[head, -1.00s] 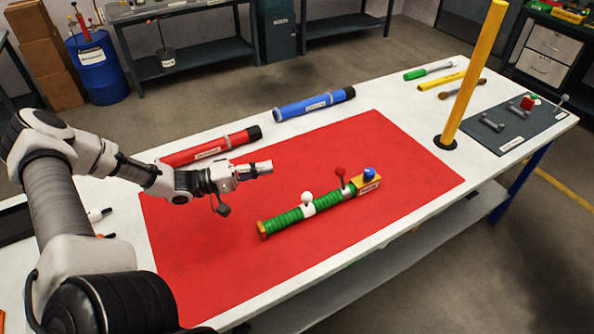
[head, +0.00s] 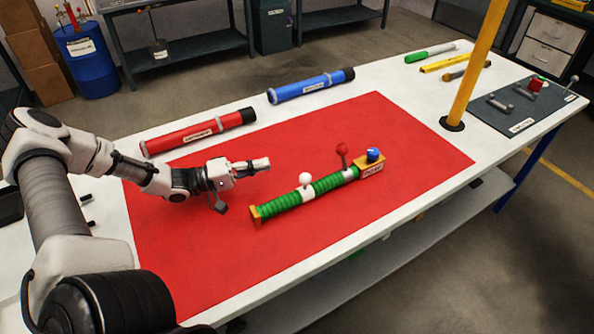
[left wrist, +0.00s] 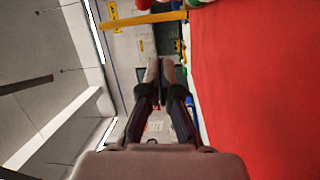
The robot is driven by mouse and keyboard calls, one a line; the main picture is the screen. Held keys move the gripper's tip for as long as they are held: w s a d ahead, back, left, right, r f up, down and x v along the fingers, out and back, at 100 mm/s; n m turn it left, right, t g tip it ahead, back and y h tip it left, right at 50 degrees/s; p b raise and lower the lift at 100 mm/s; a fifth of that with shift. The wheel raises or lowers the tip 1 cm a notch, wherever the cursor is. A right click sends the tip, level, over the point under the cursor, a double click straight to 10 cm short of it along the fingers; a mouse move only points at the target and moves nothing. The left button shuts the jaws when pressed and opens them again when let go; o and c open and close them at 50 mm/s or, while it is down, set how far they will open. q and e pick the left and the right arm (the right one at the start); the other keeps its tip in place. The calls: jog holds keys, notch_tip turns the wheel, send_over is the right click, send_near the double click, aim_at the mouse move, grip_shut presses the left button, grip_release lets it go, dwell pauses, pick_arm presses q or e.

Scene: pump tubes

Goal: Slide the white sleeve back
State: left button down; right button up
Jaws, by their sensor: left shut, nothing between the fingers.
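A green ribbed tube (head: 330,183) lies on the red mat (head: 215,265), with an orange cap (head: 256,214) at its near-left end. The white sleeve (head: 307,194) is around the tube near its middle, with a white ball knob (head: 305,178) standing up from it. My left gripper (head: 266,163) is shut and empty above the mat, up and left of the sleeve, apart from it. Its closed fingers also show in the left wrist view (left wrist: 160,65), where the sleeve cannot be made out. My right gripper is not in view.
A red-knobbed lever (head: 342,150) and an orange block with a blue button (head: 373,155) are at the tube's far-right end. A red tube (head: 200,132) and a blue tube (head: 311,86) lie behind the mat. A yellow post (head: 480,65) stands at right.

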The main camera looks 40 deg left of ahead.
aim_at(305, 182)
pick_arm(q)
jog(key=w+d+b, duration=0.1)
jog(key=b, duration=0.1)
jog(key=w+d+b, duration=0.1)
jog(key=w+b, duration=0.1)
jog(key=shift+d+f, duration=0.15)
jog(key=shift+f, duration=0.25)
jog(key=b+x, duration=0.4)
jog(key=x, duration=0.2)
jog(key=shift+w+d+r, duration=0.1)
jog(key=shift+d+r, duration=0.05)
jog(key=s, duration=0.1)
jog(key=s+d+p, duration=0.1)
jog(key=s, duration=0.1)
jog(key=shift+d, duration=0.25)
jog(key=shift+s+d, duration=0.1)
jog(key=shift+s, duration=0.15)
jog(key=shift+d, duration=0.1)
jog(key=shift+w, duration=0.1)
